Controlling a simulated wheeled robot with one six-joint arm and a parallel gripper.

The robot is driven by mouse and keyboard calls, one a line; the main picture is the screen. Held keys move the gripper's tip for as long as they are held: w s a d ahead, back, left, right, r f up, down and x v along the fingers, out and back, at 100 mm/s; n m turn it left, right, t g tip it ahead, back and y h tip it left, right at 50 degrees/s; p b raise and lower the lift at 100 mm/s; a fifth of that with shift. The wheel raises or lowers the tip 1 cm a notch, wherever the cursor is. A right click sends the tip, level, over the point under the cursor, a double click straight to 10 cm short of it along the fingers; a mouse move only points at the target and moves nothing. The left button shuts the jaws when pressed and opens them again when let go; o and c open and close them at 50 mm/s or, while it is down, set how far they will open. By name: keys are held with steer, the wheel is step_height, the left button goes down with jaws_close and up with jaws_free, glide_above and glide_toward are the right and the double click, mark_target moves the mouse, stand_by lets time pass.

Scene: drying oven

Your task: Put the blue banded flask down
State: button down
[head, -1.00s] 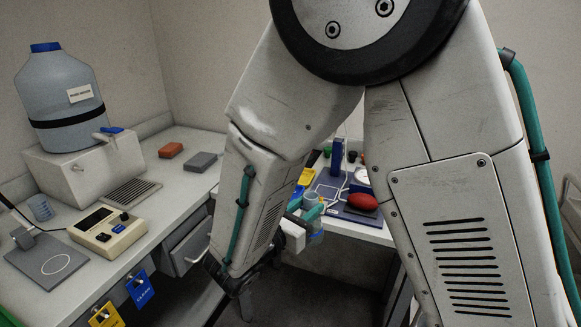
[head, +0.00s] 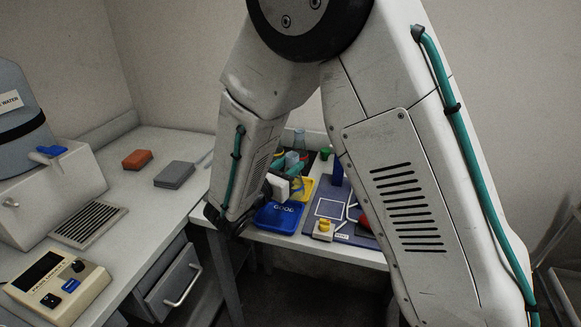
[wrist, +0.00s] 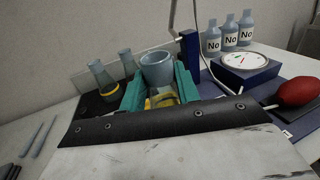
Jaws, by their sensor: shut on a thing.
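My gripper (wrist: 160,88) has teal fingers, shut on a clear grey glass flask (wrist: 158,70) with a wide open rim, seen in the wrist view. Its band cannot be made out; a patch of yellow shows low between the fingers. In the head view my gripper (head: 288,172) is over the far bench, near a yellow tray (head: 307,185) and a blue tray (head: 278,219) with white lettering. The held flask is mostly hidden there. Whether its base touches anything cannot be told.
Behind the gripper stand a yellow-banded flask (wrist: 100,76) and another glass flask (wrist: 127,61) on a dark surface. A dial instrument (wrist: 246,64), a red bulb (wrist: 298,92) and several labelled bottles (wrist: 230,35) are to the right. A grey block (head: 175,174) lies on the left bench.

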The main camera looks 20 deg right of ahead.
steer(key=w+d+f, duration=0.2)
steer(key=w+f, duration=0.2)
steer(key=w, duration=0.2)
steer(key=shift+d, duration=0.35)
steer(key=shift+f, duration=0.2)
steer(key=c, duration=1)
jaws_free()
steer(key=shift+r, duration=0.1)
